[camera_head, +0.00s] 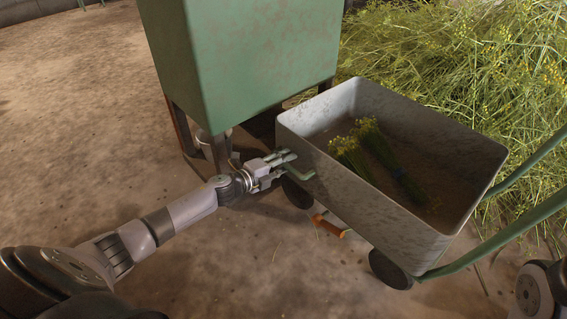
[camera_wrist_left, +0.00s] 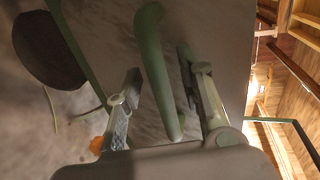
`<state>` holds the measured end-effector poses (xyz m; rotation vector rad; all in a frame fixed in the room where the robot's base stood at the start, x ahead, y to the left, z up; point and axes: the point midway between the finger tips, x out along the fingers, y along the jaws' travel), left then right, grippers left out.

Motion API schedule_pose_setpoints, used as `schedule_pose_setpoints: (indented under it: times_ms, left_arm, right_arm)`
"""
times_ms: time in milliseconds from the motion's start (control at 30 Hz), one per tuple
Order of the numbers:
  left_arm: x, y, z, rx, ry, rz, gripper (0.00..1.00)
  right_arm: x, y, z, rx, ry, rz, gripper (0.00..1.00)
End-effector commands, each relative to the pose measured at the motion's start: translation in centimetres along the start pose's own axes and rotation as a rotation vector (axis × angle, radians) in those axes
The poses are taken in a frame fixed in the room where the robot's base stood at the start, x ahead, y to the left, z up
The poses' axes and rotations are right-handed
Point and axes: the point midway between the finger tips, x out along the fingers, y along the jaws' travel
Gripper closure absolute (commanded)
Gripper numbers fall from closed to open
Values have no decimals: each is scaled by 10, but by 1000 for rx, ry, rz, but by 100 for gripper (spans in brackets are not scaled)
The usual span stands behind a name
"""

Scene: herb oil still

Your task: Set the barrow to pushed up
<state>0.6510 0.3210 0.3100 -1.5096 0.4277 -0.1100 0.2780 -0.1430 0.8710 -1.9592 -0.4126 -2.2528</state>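The barrow (camera_head: 345,197) is a grey metal tray on dark wheels, in the middle right of the head view. Green push handles (camera_head: 520,228) run from it to the right edge. A small green bar handle (camera_head: 301,175) sticks out from its near left side. My left gripper (camera_head: 284,160) is at this handle. In the left wrist view, the green handle (camera_wrist_left: 158,75) passes between the fingers of my left gripper (camera_wrist_left: 160,88), with gaps on both sides, so the gripper is open around it. My right gripper is not in view.
Two tied herb bundles (camera_head: 375,155) lie in the barrow. A green box on legs (camera_head: 250,55) stands close behind my left gripper. A heap of cut herbs (camera_head: 470,65) fills the upper right. An orange-gripped lever (camera_head: 328,224) sits low beside the barrow. Bare floor lies left.

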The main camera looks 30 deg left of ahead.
Motion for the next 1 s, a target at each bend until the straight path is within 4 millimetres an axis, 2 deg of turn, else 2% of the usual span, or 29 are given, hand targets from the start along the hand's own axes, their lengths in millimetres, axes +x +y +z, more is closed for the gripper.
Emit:
schedule_pose_setpoints:
  times_ms: [267,700,833,1000]
  left_arm:
    - [-8,1,0,0,1,1,65]
    - [-90,2,0,-1,1,4,65]
    - [-106,2,-1,-1,1,2,65]
    - [-118,1,0,-1,1,1,65]
  right_arm:
    - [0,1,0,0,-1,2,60]
    - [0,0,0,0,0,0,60]
    - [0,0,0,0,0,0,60]
    - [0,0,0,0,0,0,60]
